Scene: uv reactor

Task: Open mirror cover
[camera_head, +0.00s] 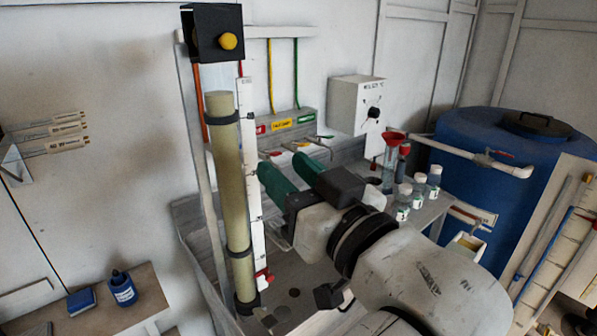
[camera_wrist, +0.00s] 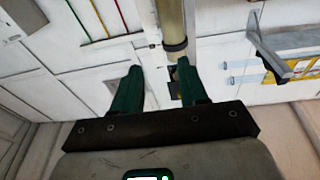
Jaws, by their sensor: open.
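A black box with a yellow knob (camera_head: 229,41), seemingly the mirror cover (camera_head: 204,31), sits above the top of the upright yellowish tube (camera_head: 230,170) in the head view. My gripper (camera_head: 278,168) has green fingers spread apart and empty. In the head view it appears right of the tube and well below the black box. In the wrist view the open fingers (camera_wrist: 157,82) point toward the wall, and the tube (camera_wrist: 171,20) comes down from the top edge. A dark part shows between and behind the fingers there; I cannot tell whether it is the cover.
A white scale strip (camera_head: 250,150) stands beside the tube. A grey control box (camera_head: 357,104) is on the wall. Capped bottles (camera_head: 404,200) and red funnels (camera_head: 395,139) stand at right, before a blue tank (camera_head: 500,160). A shelf (camera_head: 130,305) is at lower left.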

